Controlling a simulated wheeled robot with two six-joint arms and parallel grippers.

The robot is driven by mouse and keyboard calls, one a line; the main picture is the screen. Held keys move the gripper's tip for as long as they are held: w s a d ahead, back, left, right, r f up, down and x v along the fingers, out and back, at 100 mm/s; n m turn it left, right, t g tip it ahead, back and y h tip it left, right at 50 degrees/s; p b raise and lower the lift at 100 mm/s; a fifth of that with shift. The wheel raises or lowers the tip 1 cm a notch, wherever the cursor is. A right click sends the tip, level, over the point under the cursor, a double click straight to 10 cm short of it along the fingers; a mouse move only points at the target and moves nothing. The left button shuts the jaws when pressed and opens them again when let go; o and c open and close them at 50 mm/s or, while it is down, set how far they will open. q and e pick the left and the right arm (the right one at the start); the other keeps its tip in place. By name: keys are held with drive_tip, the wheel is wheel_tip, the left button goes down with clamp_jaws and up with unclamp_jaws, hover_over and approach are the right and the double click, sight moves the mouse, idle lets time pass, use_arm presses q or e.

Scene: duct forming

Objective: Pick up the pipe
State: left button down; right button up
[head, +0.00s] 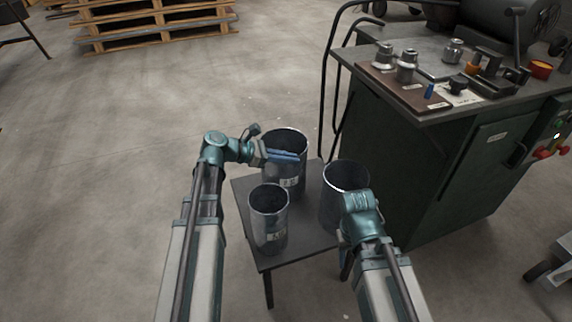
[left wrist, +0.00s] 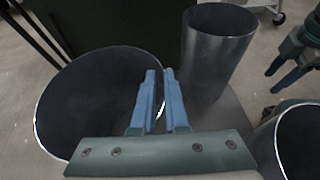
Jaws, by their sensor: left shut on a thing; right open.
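Three upright grey metal pipes stand on a small dark table (head: 309,238). The rear pipe (head: 293,172) is the widest in the left wrist view (left wrist: 75,105). My left gripper (head: 285,156) is shut on its rim, with its blue fingers (left wrist: 160,98) on either side of the wall. The front pipe (head: 268,225) has a label; its rim shows at the lower right of the left wrist view (left wrist: 293,140). The right pipe (head: 332,205) is partly behind my right arm. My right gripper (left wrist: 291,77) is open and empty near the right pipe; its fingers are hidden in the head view.
A dark green cabinet (head: 440,180) stands close to the right of the table, with tools and metal fittings (head: 405,68) on top. Wooden pallets (head: 150,25) lie at the back left. The floor on the left is clear.

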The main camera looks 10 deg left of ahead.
wheel_tip(320, 180, up, 10)
drive_tip(key=p, duration=1)
drive_tip(key=shift+w+d, duration=0.1)
